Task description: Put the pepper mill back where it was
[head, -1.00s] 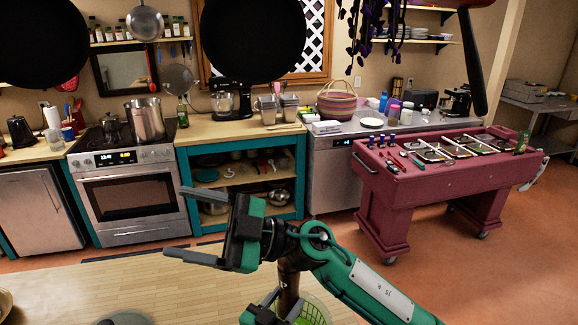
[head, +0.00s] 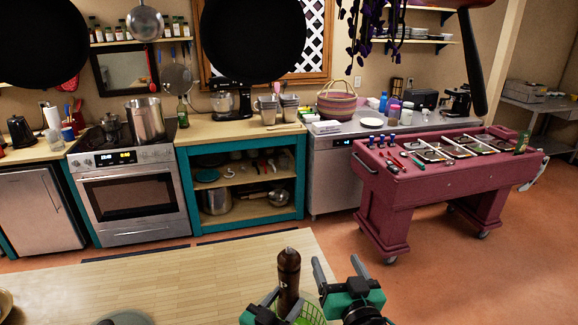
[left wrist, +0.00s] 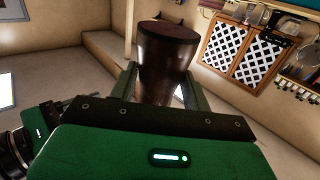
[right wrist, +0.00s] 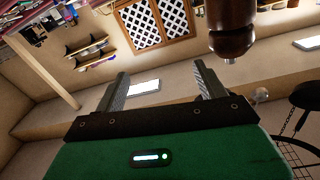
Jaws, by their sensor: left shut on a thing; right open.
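My right gripper (head: 340,266) is open and empty, just right of the mill. In the right wrist view its fingers (right wrist: 162,85) are apart with nothing between them, and the mill's knobbed end (right wrist: 232,32) shows beyond them. The mill's base is hidden in the head view.
Dark pans (head: 252,38) hang overhead.

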